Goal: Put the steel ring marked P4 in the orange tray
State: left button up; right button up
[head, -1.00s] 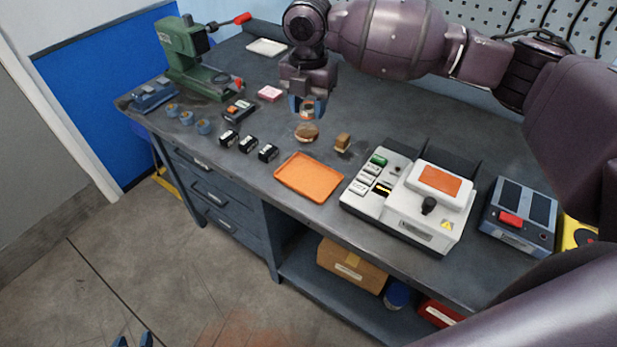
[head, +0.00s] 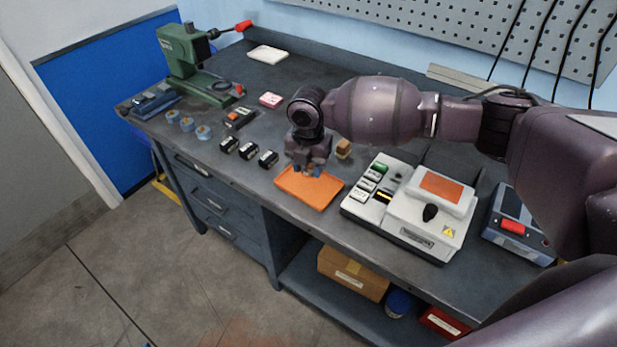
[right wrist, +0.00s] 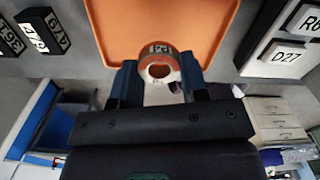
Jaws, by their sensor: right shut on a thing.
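The orange tray (head: 312,194) lies flat near the bench's front edge, and its visible part looks empty. It also fills the top middle of the right wrist view (right wrist: 165,15). My right gripper (head: 306,172) is over the tray's far part in the head view. In the right wrist view it (right wrist: 160,80) is shut on a ring (right wrist: 158,64) with an orange-brown band, held between the two blue fingers. The ring carries a small label that is too small to read surely. My left gripper is not in view.
Several black labelled blocks (head: 248,150) stand left of the tray. A white device (head: 425,205) with label tiles stands close on its right. A small brown block (head: 343,149) is behind it. Blue round pieces (head: 187,124) and a green press (head: 183,55) are farther left.

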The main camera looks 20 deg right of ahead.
aim_at(308, 186)
jog(key=shift+f, duration=2.15)
jog(key=shift+f, duration=0.1)
jog(key=o, duration=1.1)
jog(key=shift+c, duration=0.2)
notch_tip(308, 186, up, 12)
